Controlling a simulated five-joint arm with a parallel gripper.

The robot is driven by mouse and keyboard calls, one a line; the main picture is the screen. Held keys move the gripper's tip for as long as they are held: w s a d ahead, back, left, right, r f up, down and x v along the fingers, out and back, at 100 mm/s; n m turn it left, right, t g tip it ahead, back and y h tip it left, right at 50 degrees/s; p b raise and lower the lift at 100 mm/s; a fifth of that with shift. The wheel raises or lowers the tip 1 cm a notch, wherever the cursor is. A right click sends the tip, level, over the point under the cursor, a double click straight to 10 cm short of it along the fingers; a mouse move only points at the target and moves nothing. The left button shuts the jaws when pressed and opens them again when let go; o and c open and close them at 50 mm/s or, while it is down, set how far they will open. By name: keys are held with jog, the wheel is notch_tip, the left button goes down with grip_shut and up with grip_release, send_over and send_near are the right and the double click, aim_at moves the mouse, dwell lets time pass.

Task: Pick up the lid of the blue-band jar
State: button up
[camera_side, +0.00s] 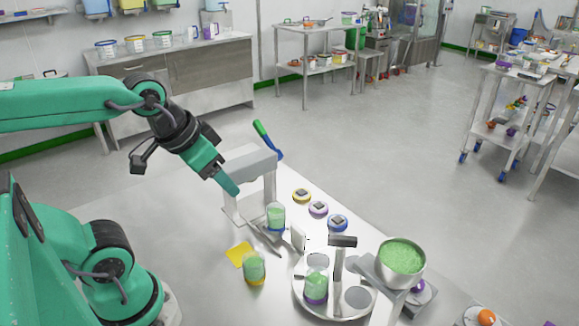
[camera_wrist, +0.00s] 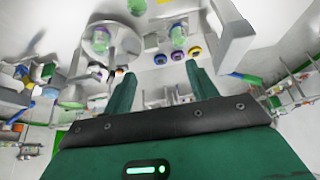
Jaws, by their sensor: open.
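The blue-ringed lid (camera_side: 337,222) lies flat on the white table, last in a row with a purple lid (camera_side: 318,208) and a yellow lid (camera_side: 302,195). In the wrist view the blue lid (camera_wrist: 160,59) lies ahead of my fingertips, left of the other two. The blue-band jar (camera_side: 275,216), holding green granules, appears to stand uncovered beside the grey press frame. My gripper (camera_side: 230,187) is open and empty, above the table, left of the lids and apart from them. Its two fingers also show in the wrist view (camera_wrist: 160,84).
The grey press frame (camera_side: 248,172) with a green-and-blue handle stands between my gripper and the lids. A yellow-band jar (camera_side: 254,267) stands in front. A round tray (camera_side: 340,308) holds a purple-band jar (camera_side: 316,287). A steel bowl of green granules (camera_side: 402,258) is at right.

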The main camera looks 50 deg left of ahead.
jog(key=shift+w, duration=0.1)
jog(key=g, duration=0.6)
send_over(337, 219)
notch_tip(337, 219, down, 16)
jog(key=shift+a+r, duration=0.1)
jog(key=shift+r, duration=0.1)
jog(key=shift+w+f, duration=0.15)
jog(key=shift+f, duration=0.25)
jog(key=shift+f, duration=1.3)
